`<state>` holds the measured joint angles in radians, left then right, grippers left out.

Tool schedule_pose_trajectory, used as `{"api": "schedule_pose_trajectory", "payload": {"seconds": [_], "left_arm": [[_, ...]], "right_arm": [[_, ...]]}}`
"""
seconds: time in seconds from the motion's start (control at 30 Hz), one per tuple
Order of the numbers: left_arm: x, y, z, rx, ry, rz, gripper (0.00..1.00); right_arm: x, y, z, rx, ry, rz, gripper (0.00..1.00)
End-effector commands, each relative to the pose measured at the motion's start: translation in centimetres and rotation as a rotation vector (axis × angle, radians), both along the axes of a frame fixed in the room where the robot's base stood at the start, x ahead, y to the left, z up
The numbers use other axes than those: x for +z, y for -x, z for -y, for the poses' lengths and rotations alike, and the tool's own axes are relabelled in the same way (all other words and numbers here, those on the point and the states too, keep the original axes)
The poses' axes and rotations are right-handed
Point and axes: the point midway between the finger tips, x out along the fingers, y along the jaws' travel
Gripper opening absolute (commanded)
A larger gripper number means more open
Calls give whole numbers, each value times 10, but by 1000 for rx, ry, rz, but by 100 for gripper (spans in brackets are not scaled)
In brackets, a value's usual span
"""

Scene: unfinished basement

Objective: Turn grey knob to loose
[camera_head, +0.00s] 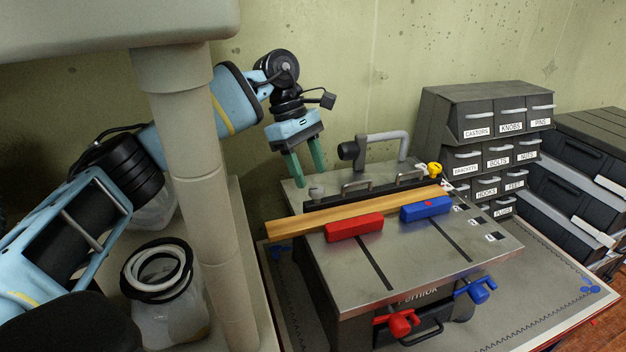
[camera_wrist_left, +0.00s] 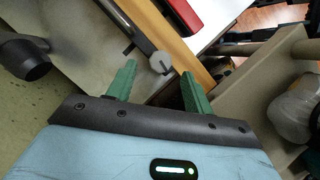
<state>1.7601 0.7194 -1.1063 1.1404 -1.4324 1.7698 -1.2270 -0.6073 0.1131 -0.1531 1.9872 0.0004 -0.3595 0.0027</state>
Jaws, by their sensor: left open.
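The grey knob (camera_head: 316,191) is a small round knob at the left end of the dark fence rail on the metal-topped bench machine (camera_head: 345,277). In the left wrist view the grey knob (camera_wrist_left: 160,62) shows a dark line across its face, near the gap between the fingertips. My left gripper (camera_head: 309,178) is open and empty, with green fingers pointing down just above and behind the knob. In the left wrist view my left gripper (camera_wrist_left: 158,73) has its fingers on either side of the knob, apparently not touching it. No loose or tight marking is readable. My right gripper is not in view.
A wooden strip (camera_head: 350,212) lies along the fence rail (camera_head: 330,195), with a red block (camera_head: 354,228) and a blue block (camera_head: 427,208) in front. A grey pipe arm (camera_head: 385,137) rises behind. A pale column (camera_head: 190,150) stands left. Labelled drawers (camera_head: 470,95) stand at right.

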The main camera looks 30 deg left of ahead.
Motion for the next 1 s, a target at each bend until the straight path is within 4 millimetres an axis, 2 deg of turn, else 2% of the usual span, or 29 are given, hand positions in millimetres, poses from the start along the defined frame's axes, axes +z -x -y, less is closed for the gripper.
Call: {"api": "schedule_pose_trajectory", "payload": {"seconds": [0.3, 0.6, 0.93, 1.0], "left_arm": [[-28, 2, 12, 1, 0, 2, 52], [-31, 2, 13, 0, 0, 1, 52], [-31, 2, 13, 0, 0, 1, 10], [-31, 2, 13, 0, 0, 1, 8]], "right_arm": [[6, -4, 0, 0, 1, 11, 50], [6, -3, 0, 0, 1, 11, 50], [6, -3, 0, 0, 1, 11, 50], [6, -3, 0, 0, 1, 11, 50]]}}
